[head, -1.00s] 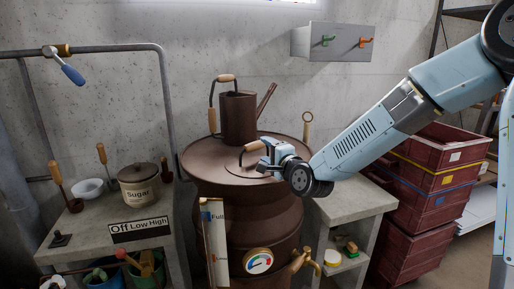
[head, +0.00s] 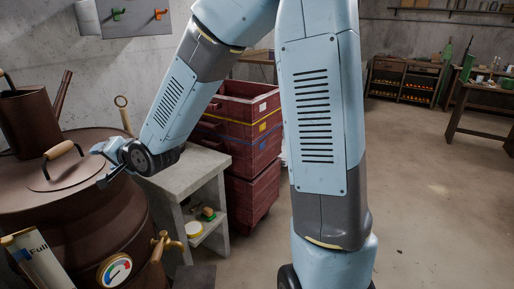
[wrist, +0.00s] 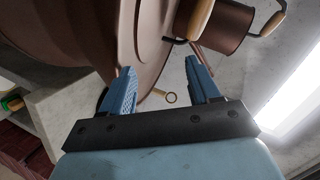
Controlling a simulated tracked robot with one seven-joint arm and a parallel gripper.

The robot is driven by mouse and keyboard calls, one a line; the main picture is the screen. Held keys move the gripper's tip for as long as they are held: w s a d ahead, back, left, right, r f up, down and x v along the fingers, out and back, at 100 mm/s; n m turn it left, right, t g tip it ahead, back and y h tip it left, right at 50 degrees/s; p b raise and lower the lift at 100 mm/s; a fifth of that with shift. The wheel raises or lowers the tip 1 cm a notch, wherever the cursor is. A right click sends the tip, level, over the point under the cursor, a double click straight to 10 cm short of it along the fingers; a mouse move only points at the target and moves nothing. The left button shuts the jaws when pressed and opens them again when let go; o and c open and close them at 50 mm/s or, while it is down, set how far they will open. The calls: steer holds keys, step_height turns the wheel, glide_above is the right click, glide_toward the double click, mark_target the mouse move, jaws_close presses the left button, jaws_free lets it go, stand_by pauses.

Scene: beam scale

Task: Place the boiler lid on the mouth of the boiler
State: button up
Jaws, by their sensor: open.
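The boiler (head: 120,215) is a large brown drum at the left of the head view. The boiler lid (head: 68,173), a round brown disc with a wooden-grip handle (head: 59,150), lies flat on its top. The lid appears to cover the mouth; I cannot see the mouth itself, or whether the lid is fully seated. My gripper (head: 101,166) is open beside the lid's right edge, apart from the handle. In the wrist view my open gripper (wrist: 160,68) has nothing between its fingers, and the boiler's brown surface (wrist: 80,45) is close beyond them.
A brown watering can (head: 28,120) stands behind the lid. A ring-topped rod (head: 122,103) rises at the boiler's back right. A concrete side table (head: 190,172) and stacked red crates (head: 245,125) stand to the right. Open floor (head: 430,200) lies farther right.

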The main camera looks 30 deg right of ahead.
steer(key=s+d+r+n+g+h, duration=0.15)
steer(key=s+d+h, duration=0.25)
steer(key=d, duration=0.6)
steer(key=s+d+r+n+g+h, duration=0.1)
steer(key=s+d+r+n+h, duration=0.3)
steer(key=d, duration=0.6)
steer(key=s+d+r+g, duration=0.1)
steer(key=s+d, duration=0.5)
steer(key=s, duration=0.3)
steer(key=s+d+r+g+h, duration=0.1)
steer(key=s+d, duration=0.4)
steer(key=s, duration=0.5)
steer(key=shift+d+r+g, duration=0.3)
steer(key=shift+d+g, duration=0.05)
steer(key=shift+g, duration=0.4)
